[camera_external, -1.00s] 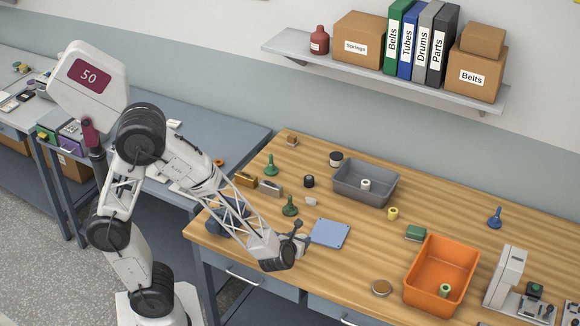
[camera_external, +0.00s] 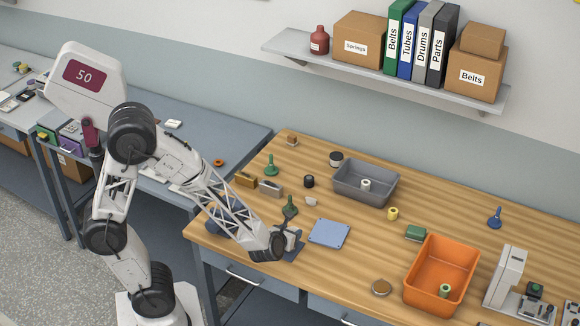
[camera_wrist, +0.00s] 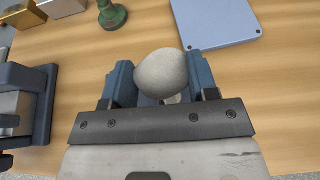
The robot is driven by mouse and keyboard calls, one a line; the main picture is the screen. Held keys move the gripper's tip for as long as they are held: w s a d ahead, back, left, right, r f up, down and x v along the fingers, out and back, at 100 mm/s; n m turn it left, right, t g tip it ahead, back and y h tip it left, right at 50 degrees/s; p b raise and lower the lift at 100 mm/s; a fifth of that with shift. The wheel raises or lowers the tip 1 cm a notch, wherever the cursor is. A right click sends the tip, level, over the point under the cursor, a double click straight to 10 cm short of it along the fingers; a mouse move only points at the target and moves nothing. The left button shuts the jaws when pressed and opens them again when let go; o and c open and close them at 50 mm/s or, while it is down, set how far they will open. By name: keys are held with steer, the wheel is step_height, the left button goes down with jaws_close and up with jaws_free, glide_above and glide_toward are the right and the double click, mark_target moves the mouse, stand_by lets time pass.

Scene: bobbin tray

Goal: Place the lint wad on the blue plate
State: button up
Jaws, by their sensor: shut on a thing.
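The lint wad (camera_wrist: 161,72) is a rounded, grey-white lump between the two blue fingers of my gripper (camera_wrist: 160,82) in the wrist view. The fingers are shut on it from both sides. The blue plate (camera_external: 329,233) lies flat on the wooden table, just right of my gripper (camera_external: 291,238) in the external view. It also shows at the upper right of the wrist view (camera_wrist: 212,20), beyond the right finger and apart from the wad. In the external view I cannot clearly make out the wad at the gripper.
A green knobbed piece (camera_external: 290,206) stands close behind my gripper, with a small white piece (camera_external: 311,201) near it. A grey tray (camera_external: 350,194) stands farther back; an orange bin (camera_external: 420,289) stands to the right.

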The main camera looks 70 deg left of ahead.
glide_above(328, 234)
steer(key=shift+f, duration=0.75)
stand_by(0.4)
steer(key=shift+f, duration=1.75)
steer(key=shift+f, duration=0.15)
steer(key=o, duration=0.9)
steer(key=shift+r, duration=0.2)
steer(key=shift+v, duration=5.9)
